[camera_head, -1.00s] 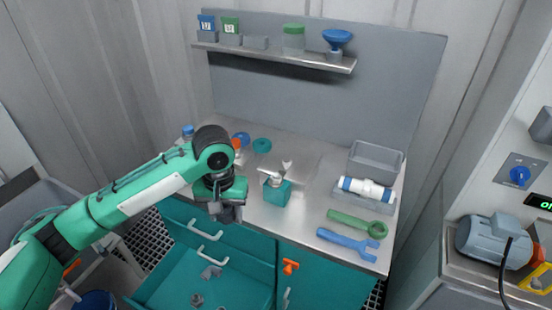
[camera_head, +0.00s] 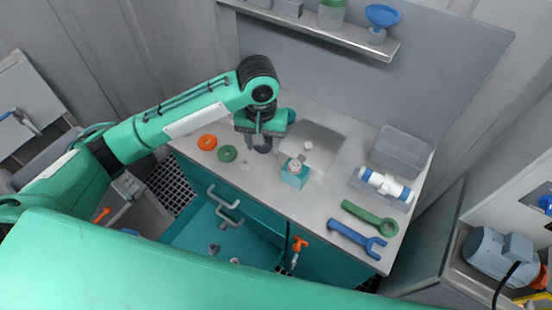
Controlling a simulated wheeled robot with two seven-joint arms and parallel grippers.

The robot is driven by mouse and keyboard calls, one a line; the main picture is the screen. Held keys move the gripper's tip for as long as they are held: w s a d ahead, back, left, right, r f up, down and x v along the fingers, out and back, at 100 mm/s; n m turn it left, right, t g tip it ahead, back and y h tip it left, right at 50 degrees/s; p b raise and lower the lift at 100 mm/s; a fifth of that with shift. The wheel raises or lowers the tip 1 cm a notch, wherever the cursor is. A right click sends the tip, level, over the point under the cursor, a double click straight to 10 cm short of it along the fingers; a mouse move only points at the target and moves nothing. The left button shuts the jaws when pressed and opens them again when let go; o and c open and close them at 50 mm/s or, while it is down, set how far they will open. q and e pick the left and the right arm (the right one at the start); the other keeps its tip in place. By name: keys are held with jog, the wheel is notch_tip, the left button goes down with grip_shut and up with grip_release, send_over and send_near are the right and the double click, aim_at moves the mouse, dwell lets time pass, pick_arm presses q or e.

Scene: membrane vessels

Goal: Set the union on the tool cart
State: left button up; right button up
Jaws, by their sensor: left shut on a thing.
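My left gripper (camera_head: 262,136) is shut on a small dark grey rounded piece (camera_head: 264,147), which seems to be the union. The fingers hide much of it. They hold it over the left part of the metal-topped bench (camera_head: 255,187), right of an orange ring (camera_head: 207,142) and a green ring (camera_head: 228,154). I cannot tell whether the piece touches the top. At the far left is a grey stand (camera_head: 28,95) with tools on it; I cannot tell for sure which piece is the tool cart. My right gripper is not in view.
A teal block (camera_head: 294,175) with a white top stands right of the gripper. A green wrench (camera_head: 370,217), blue wrench (camera_head: 357,239), white blue-banded vessel (camera_head: 385,185) and grey bin (camera_head: 401,150) fill the right side. A teal drawer (camera_head: 220,236) stands open below, holding small grey parts.

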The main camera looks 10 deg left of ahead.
aim_at(265, 183)
pick_arm(q)
notch_tip(265, 183, down, 17)
jog(key=p, duration=0.2)
jog(key=shift+w+p, duration=0.15)
jog(key=shift+p, duration=0.15)
jog(key=o, duration=1)
jog(key=shift+c, duration=0.2)
jog(key=shift+o, duration=0.2)
notch_tip(265, 183, up, 12)
jog(key=b, duration=0.2)
jog(key=shift+b, duration=0.4)
